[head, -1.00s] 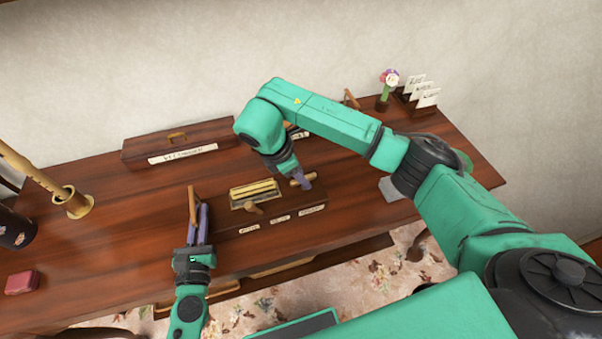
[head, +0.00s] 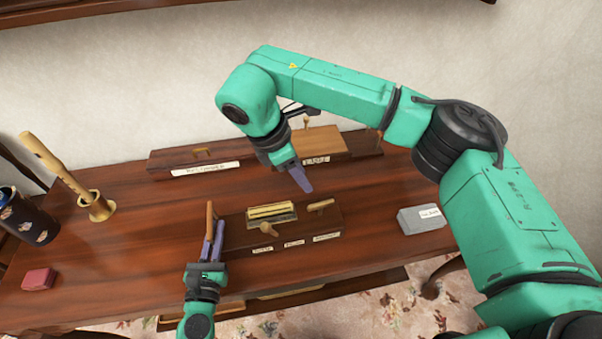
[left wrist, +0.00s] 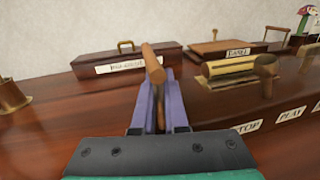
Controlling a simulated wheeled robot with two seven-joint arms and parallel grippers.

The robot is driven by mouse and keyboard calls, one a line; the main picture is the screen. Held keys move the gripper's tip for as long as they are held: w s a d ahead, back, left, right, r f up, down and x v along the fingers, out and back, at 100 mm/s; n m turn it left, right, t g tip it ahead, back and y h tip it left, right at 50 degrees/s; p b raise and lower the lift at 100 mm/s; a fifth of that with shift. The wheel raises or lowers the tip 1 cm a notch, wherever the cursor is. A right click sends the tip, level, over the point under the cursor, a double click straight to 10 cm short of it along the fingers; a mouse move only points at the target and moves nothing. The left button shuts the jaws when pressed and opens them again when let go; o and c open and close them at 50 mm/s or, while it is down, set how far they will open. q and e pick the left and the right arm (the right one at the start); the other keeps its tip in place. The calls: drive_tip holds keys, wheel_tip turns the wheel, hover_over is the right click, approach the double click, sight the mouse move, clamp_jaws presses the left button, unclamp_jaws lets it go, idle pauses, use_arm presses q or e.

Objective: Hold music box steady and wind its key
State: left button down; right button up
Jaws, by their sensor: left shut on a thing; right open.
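The music box (head: 330,222) is a dark wooden box on the desk with a brass cylinder (head: 271,211) in its top. A knobbed lever (head: 268,229) stands by the cylinder; a tan key (head: 321,205) lies near the box's right end. My left gripper (head: 214,238) is shut on an upright wooden handle (head: 210,213) at the box's left end; the handle (left wrist: 152,65) shows between purple fingers in the left wrist view. My right gripper (head: 300,180) is open and empty, above and behind the key, apart from it.
A long labelled wooden case (head: 190,159) and a lighter-topped box (head: 322,140) stand at the back. A grey box (head: 420,219) is to the right. A brass holder (head: 100,209), dark canister (head: 27,218) and red box (head: 39,279) are at left. The desk's middle left is clear.

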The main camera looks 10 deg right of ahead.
use_arm(q)
drive_tip(key=c, duration=0.9)
unclamp_jaws()
drive_tip(key=shift+o, duration=0.2)
drive_tip(key=shift+s, duration=0.1)
